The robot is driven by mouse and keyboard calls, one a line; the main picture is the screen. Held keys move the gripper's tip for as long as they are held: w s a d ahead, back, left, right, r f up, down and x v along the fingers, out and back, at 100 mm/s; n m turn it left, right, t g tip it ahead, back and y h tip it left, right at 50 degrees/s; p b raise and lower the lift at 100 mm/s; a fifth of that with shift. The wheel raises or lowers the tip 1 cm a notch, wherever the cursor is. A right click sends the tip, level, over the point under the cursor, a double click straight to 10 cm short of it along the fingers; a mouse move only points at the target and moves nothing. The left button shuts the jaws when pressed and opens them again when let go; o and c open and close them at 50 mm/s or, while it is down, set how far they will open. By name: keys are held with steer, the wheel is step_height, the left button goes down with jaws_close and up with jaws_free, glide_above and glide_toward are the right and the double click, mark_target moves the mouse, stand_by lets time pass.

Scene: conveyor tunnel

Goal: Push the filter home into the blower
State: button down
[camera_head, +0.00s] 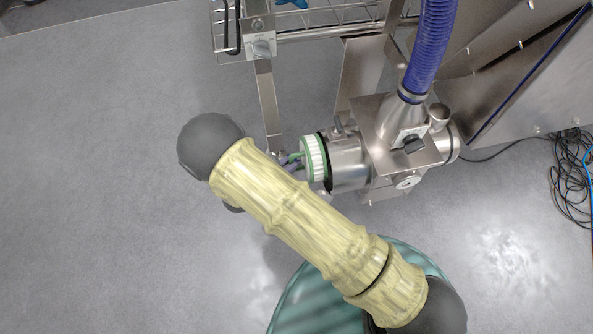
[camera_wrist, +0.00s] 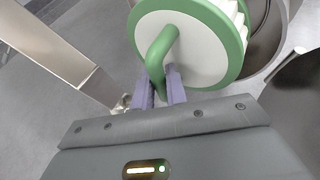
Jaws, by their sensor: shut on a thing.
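The filter (camera_head: 314,158) is a white pleated disc with a green rim and a green handle. It sits at the left mouth of the steel blower (camera_head: 349,162), and how deep it is in cannot be told. In the wrist view the filter (camera_wrist: 190,50) fills the upper middle, its pleated side showing at the right, beside the blower's round opening (camera_wrist: 268,35). My gripper (camera_wrist: 160,88) is shut on the filter's green handle, with its two purple-grey fingers on either side. In the head view my arm partly hides the gripper (camera_head: 290,164).
A blue hose (camera_head: 428,50) rises from the blower. A steel post (camera_head: 268,105) stands close to the left of the filter, under a wire rack (camera_head: 310,20). Cables (camera_head: 572,180) lie on the floor at the right. The floor at the left is clear.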

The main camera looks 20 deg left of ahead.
mark_target(316, 163)
steer(key=shift+d+f, duration=0.75)
steer(key=shift+f, duration=0.3)
steer(key=shift+w+d, duration=0.15)
steer(key=shift+w+d+b, duration=0.15)
steer(key=shift+w+d, duration=0.35)
steer(key=shift+d, duration=0.3)
steer(key=shift+w+d+b, duration=0.15)
steer(key=shift+w+d, duration=0.3)
steer(key=shift+d, duration=0.3)
steer(key=shift+w+d+b, duration=0.15)
steer(key=shift+w+d, duration=0.35)
steer(key=shift+d, duration=0.3)
steer(key=shift+d+r+h, duration=0.1)
steer(key=shift+h, duration=0.2)
steer(key=shift+d+p, duration=0.1)
steer(key=shift+p, duration=0.2)
steer(key=shift+w+d+p, duration=0.2)
steer(key=shift+w+d, duration=0.25)
steer(key=shift+d, duration=0.2)
steer(key=shift+w+d+p, duration=0.2)
steer(key=shift+w+d, duration=0.2)
steer(key=shift+d, duration=0.2)
steer(key=c, duration=2)
jaws_free()
steer(key=shift+c, duration=0.2)
